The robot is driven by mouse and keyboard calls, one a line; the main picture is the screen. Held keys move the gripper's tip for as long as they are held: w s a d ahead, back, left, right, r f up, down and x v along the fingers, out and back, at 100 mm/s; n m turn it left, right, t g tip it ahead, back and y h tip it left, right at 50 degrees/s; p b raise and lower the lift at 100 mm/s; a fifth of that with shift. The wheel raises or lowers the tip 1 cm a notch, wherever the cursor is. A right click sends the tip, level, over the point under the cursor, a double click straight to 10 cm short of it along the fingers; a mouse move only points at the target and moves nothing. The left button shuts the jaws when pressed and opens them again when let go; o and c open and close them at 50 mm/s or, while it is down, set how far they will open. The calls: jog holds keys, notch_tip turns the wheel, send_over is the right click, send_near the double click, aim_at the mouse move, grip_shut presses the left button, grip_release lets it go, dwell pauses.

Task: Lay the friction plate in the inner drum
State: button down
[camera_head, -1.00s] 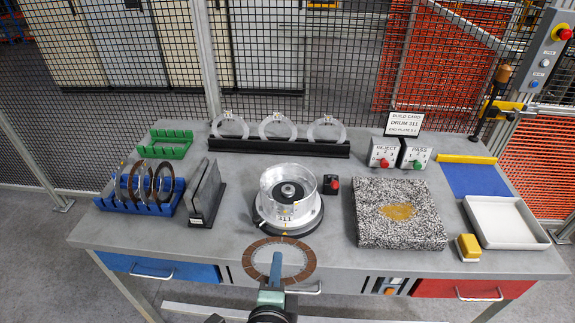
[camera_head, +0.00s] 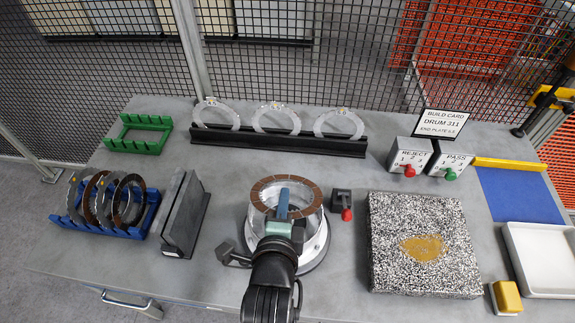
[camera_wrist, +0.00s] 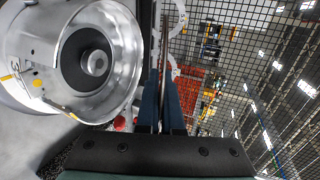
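The friction plate (camera_head: 261,188) is a thin ring with brown segments. My gripper (camera_head: 283,212) is shut on its near edge. In the wrist view the plate (camera_wrist: 165,45) is edge-on between my gripper's fingers (camera_wrist: 161,105). There the drum (camera_wrist: 35,55) is at the left, its open mouth and dark centre hub visible. A gap shows between the plate and the drum rim, so the plate seems held above it.
A blue rack (camera_head: 138,228) with several plates and a dark upright block (camera_head: 184,220) stand left. A black stand (camera_head: 275,142) with clear rings is behind. A small red-knobbed box (camera_head: 341,199) sits close right of the drum; a speckled slab (camera_head: 385,265) lies farther right.

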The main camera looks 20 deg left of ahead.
jog(key=shift+w+f+b, duration=0.1)
jog(key=shift+f+b, duration=0.75)
jog(key=shift+b, duration=0.15)
jog(key=shift+w+f+b, duration=0.1)
jog(key=shift+f+b, duration=2.15)
jog(key=shift+f, duration=0.7)
jog(key=c, duration=1)
grip_release()
jog(key=shift+f, duration=0.1)
